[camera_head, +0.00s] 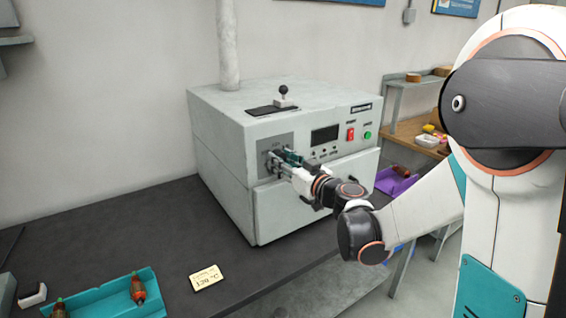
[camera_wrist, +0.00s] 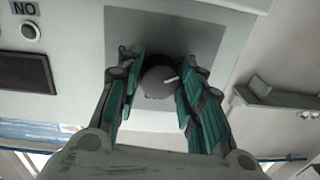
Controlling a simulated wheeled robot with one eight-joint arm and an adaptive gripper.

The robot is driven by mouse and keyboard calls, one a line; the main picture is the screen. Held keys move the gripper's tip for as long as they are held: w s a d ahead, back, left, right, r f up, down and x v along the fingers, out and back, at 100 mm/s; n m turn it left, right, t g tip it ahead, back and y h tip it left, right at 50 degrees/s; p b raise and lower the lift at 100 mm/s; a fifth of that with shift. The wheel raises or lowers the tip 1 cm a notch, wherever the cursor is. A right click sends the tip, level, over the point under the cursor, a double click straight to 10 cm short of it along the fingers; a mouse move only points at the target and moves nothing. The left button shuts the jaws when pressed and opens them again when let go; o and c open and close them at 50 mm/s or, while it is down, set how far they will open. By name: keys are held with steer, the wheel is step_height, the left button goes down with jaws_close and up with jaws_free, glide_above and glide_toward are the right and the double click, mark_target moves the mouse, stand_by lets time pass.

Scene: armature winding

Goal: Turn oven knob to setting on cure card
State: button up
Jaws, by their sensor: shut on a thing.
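The oven (camera_head: 240,150) is a pale grey box on the dark bench. Its knob (camera_wrist: 158,82) shows in the wrist view as a round dark grey knob with a white pointer line, on a darker grey panel. My gripper (camera_head: 280,158) reaches the panel at the oven's upper left front. In the wrist view, its teal-padded fingers (camera_wrist: 158,88) are shut on the knob, one on each side. In the head view the fingers hide the knob. The cure card (camera_head: 206,278) lies on the bench before the oven; its small writing looks like "120 °C", but is hard to read.
A teal tray (camera_head: 100,285) with red-brown armatures is at front left. A purple tray (camera_head: 393,185) is right of the oven. The oven front carries a dark display (camera_head: 325,134), a red switch (camera_head: 350,133) and a green button (camera_head: 367,134). The bench around the card is clear.

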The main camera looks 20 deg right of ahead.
steer(key=shift+m, duration=0.3)
steer(key=m, duration=1.6)
steer(key=m+t+h+b, duration=0.1)
steer(key=m, duration=0.6)
steer(key=shift+s+a+r+m, duration=0.1)
steer(key=shift+a+r+m, duration=0.15)
steer(key=shift+m, duration=0.15)
steer(key=o, duration=1.1)
steer(key=shift+c, duration=0.2)
